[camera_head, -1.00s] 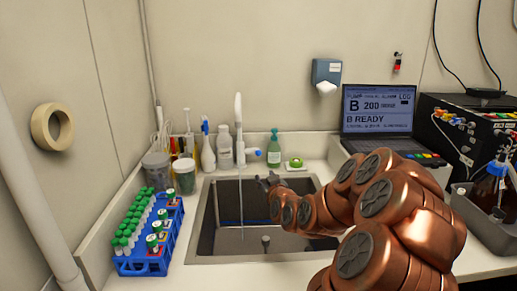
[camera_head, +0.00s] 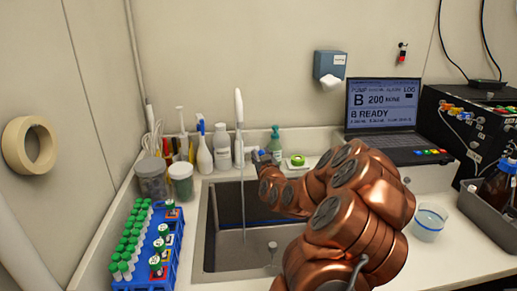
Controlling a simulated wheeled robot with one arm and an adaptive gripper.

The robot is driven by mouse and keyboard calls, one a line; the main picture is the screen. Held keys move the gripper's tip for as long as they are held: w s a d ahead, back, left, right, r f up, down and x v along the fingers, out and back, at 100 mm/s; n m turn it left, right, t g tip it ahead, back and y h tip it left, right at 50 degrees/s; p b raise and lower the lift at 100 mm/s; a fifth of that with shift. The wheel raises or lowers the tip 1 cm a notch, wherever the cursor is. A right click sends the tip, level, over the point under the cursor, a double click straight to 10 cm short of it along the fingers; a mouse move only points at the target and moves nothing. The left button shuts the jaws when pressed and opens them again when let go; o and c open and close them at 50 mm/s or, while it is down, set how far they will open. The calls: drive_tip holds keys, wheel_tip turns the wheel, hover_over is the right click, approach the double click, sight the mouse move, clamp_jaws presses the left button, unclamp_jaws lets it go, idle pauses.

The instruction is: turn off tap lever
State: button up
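The white tap (camera_head: 239,112) stands upright behind the sink (camera_head: 203,235). A thin stream of water (camera_head: 242,205) runs from it down into the basin. The tap's lever, with a blue end (camera_head: 256,154), sticks out to the right of the tap body. My gripper (camera_head: 264,160) is right at the lever's blue end, reaching in from the right over the sink. It overlaps the lever in the picture; I cannot tell whether they touch. The fingers are small and dark, and I cannot tell whether they are open or shut. My arm hides the right part of the sink.
A blue rack (camera_head: 170,270) of green-capped tubes stands left of the sink. Bottles, including a green pump bottle (camera_head: 275,145), and jars (camera_head: 181,182) line the back. A laptop (camera_head: 382,108) and a beaker (camera_head: 430,222) stand to the right.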

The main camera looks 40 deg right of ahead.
drive_tip(key=shift+p+x, duration=0.4)
drive_tip(key=shift+x, duration=1.2)
drive_tip(key=shift+a, duration=0.1)
clamp_jaws()
